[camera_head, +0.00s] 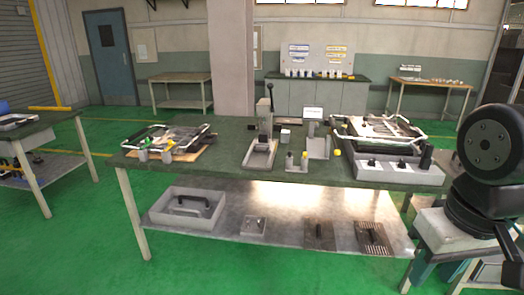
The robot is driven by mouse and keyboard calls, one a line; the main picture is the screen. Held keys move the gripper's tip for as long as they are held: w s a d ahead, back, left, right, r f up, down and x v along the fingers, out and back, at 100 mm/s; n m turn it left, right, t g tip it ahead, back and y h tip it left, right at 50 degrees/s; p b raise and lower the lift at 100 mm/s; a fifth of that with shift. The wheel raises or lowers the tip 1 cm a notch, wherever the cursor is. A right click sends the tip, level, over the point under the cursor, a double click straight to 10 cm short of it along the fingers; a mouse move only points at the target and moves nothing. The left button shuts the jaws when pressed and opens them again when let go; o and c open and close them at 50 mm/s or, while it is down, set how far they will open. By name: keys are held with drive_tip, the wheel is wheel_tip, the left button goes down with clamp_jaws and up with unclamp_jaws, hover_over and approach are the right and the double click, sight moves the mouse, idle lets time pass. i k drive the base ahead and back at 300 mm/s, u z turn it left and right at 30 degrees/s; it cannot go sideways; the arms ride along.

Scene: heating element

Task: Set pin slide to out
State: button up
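I cannot tell for sure which part is the pin slide. A small grey fixture (297,168) with a yellow-topped upright and a dark post stands near the front edge of the green-topped bench, around its middle. A taller grey bracket fixture (318,147) with a yellow knob (336,152) on its right stands just behind it. Both are too small to read a slide position. My black arm fills the right edge of the view, well to the right of these fixtures. My gripper cannot be made out.
A lever press (263,140) stands left of the fixtures. A grey control box (398,172) with dark knobs and a framed device are to the right. Another framed device (170,140) lies left. The lower shelf (285,210) holds a grey tray (187,219). Green floor lies in front.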

sight(258, 147)
drive_tip(key=u, duration=0.4)
drive_tip(key=i, duration=1.1)
drive_tip(key=z, duration=0.2)
